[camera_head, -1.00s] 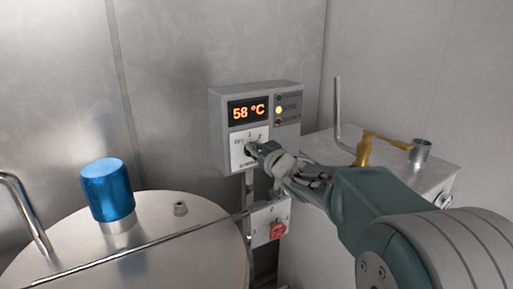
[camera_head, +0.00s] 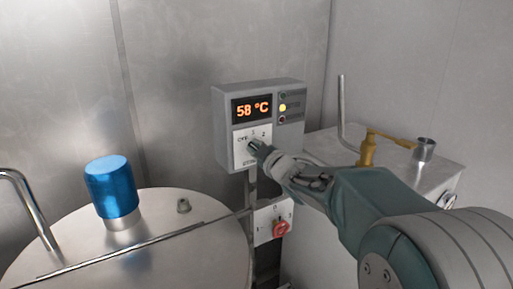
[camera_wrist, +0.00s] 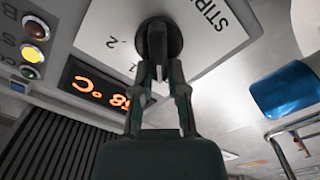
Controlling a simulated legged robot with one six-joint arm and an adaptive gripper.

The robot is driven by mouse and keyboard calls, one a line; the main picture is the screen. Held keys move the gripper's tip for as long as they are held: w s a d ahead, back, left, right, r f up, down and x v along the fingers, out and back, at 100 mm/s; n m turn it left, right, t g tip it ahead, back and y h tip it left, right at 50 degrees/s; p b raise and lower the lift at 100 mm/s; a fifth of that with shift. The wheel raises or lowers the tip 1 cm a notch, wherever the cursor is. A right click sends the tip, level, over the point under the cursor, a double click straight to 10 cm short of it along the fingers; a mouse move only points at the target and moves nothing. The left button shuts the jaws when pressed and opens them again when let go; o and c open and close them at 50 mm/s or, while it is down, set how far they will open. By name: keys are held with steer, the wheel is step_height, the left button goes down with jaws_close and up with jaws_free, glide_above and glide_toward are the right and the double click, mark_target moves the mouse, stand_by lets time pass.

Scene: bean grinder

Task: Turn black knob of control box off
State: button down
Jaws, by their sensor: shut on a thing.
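The grey control box (camera_head: 224,104) is on the wall in the head view, with an orange "58 °C" display (camera_head: 251,110) and a lit yellow lamp (camera_head: 282,107). Its white dial plate bears OFF, 1 and 2. The black knob (camera_wrist: 160,38) shows in the wrist view on the white plate (camera_wrist: 215,50). My gripper (camera_wrist: 162,72) is shut on the knob's handle, one finger on each side. In the head view my gripper (camera_head: 258,149) reaches the plate from the right and hides most of the knob.
A red rotary switch (camera_head: 281,228) is on a plate below the box. A metal drum with a blue cap (camera_head: 111,187) stands at left. A metal box with a brass-coloured fitting (camera_head: 368,150) stands at right, behind my arm.

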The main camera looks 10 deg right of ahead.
stand_by(0.3)
steer(key=c, duration=0.7)
jaws_free()
steer(key=shift+w, duration=0.1)
steer(key=shift+o, duration=0.2)
steer(key=shift+w+a+f, duration=0.1)
steer(key=v, duration=1.2)
